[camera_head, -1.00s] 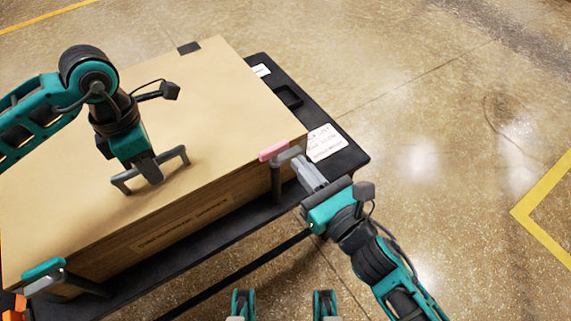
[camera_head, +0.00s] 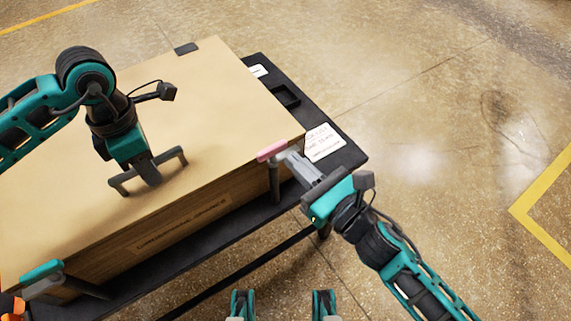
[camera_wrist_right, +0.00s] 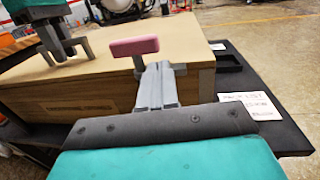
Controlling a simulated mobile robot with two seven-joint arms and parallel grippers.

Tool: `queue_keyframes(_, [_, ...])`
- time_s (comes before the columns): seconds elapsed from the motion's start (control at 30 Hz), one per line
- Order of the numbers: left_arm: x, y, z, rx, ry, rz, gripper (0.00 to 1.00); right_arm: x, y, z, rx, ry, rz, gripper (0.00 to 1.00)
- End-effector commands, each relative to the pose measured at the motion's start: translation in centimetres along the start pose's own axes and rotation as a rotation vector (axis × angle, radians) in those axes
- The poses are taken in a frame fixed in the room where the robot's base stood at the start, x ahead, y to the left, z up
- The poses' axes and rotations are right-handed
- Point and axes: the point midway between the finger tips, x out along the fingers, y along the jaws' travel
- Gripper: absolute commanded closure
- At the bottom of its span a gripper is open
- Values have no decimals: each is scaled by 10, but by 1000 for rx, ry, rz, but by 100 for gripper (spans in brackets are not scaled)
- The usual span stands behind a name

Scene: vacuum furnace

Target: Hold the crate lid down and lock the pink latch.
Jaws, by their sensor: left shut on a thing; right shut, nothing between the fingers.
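The wooden crate's flat tan lid (camera_head: 215,110) lies on the crate body (camera_head: 190,222). My left gripper (camera_head: 150,180) is over the lid, shut on its grey bar handle (camera_head: 174,155). The pink latch (camera_head: 272,151) is at the crate's front edge near the right corner, on top of a dark upright post. My right gripper (camera_head: 290,158) is shut and empty, its tips right beside the latch. In the right wrist view the fingers (camera_wrist_right: 155,75) point at the pink latch (camera_wrist_right: 133,46), just below its bar; I cannot tell whether they touch.
A teal latch (camera_head: 42,271) sits at the crate's front left. The crate stands on a black table (camera_head: 345,162) with a white label sheet (camera_head: 322,142) and a small dark recess (camera_head: 286,95) at the right. Open floor lies to the right.

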Motion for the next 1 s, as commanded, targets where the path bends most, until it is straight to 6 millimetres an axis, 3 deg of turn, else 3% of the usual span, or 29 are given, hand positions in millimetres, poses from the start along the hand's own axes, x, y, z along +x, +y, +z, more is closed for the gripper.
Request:
queue_keyframes(0.67, [6,6,-2,-14,5,12,100,5,-12,-4,-1,16,161,100])
queue_keyframes(1.0, [6,6,-2,-13,5,12,100,20,-23,-4,-2,16,463,100])
